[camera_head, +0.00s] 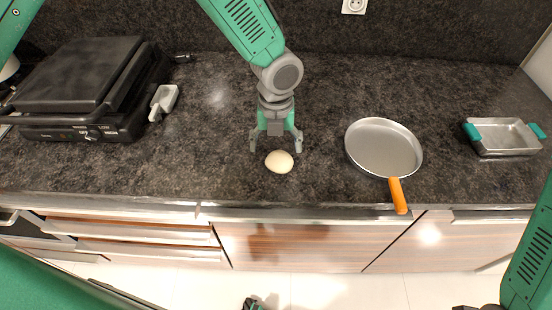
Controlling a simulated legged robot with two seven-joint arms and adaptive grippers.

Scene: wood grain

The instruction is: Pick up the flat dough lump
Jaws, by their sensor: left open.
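The flat dough lump (279,162) is a pale, round piece lying on the dark countertop near its front edge. My left gripper (276,147) points down just behind the lump, with its two fingers spread apart. The fingertips sit near the lump's far side, and nothing is between them. I cannot tell whether a fingertip touches the lump. My right arm shows at the lower right edge, but its gripper fingers cannot be made out.
A pan (383,146) with an orange handle stands right of the lump. A metal tray (503,136) with teal handles is farther right. A black grill (80,75) and a small white dish (163,101) are at left. The counter around the lump is clear.

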